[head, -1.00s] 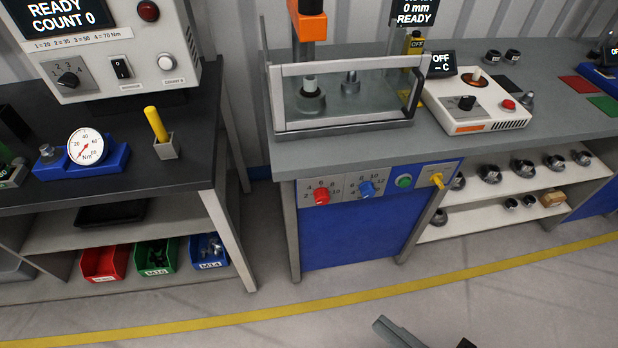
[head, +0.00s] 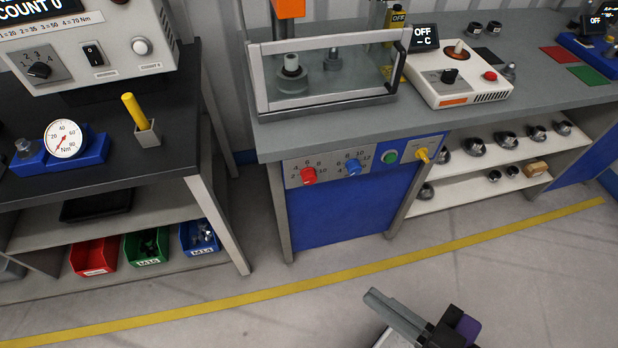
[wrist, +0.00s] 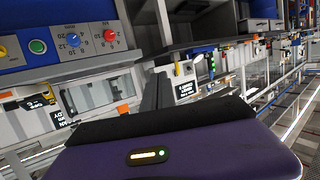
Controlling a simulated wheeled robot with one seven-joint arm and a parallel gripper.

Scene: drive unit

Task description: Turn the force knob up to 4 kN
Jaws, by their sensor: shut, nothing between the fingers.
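The blue front panel of the press bench holds a red knob (head: 308,175) and a blue knob (head: 352,167), each with a printed number scale. My gripper (head: 374,297) is shut and empty at the bottom of the head view, over the floor in front of the bench and apart from the knobs.
A green button (head: 390,156) and a yellow switch (head: 422,155) sit right of the knobs. A clear guard with a metal frame (head: 325,103) stands on the bench above. The dark bench (head: 110,172) is at left. Open floor with a yellow line (head: 300,283) lies in front.

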